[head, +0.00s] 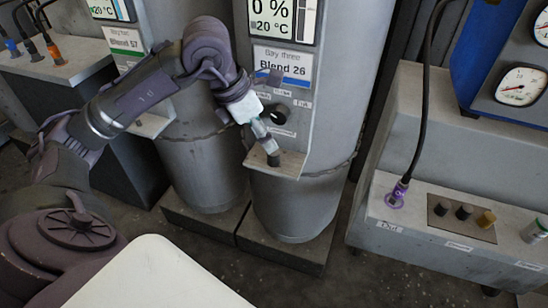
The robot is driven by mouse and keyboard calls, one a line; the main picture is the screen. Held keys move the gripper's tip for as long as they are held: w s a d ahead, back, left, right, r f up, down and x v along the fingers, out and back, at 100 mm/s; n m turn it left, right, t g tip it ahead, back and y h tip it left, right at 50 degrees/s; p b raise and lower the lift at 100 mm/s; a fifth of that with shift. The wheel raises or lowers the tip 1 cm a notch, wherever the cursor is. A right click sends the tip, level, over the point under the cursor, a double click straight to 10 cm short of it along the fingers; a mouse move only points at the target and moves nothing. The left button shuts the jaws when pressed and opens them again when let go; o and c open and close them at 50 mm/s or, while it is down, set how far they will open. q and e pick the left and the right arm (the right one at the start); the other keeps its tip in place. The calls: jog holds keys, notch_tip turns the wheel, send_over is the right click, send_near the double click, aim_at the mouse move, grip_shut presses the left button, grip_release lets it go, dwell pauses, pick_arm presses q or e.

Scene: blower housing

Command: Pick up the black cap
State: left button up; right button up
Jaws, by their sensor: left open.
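My left gripper (271,112) is open and empty in front of the Bay three panel, one finger higher and one lower. A round black knob-like piece (280,114) on the panel shows between or behind the fingers. A short dark cylinder (273,160) stands on the small ledge just below the lower fingertip; I cannot tell whether they touch. Two black caps (465,212) stand beside a brass-coloured one in a dark tray (450,224) on the right console, well away from the gripper. Which black piece is the task's cap is unclear. My right gripper is not in view.
The Blend 26 tank (296,205) stands behind the gripper, with its ledge (289,163) jutting out. A black cable with a purple-collared plug (397,196) stands on the right console (405,218). A pale surface (155,280) fills the lower left. Floor shows between tank and console.

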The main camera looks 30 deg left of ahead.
aim_at(273, 153)
pick_arm(q)
jog(key=x, duration=0.2)
jog(key=shift+w+d+f, duration=0.1)
jog(key=shift+f, duration=0.15)
jog(key=b+x, duration=0.1)
jog(key=x, duration=0.2)
jog(key=shift+f, duration=0.35)
jog(key=shift+w+d+f, duration=0.1)
jog(key=shift+w+f, duration=0.05)
jog(key=shift+f, duration=0.25)
jog(key=shift+w+f, duration=0.1)
jog(key=shift+f, duration=0.05)
jog(key=c, duration=1)
jog(key=shift+c, duration=0.2)
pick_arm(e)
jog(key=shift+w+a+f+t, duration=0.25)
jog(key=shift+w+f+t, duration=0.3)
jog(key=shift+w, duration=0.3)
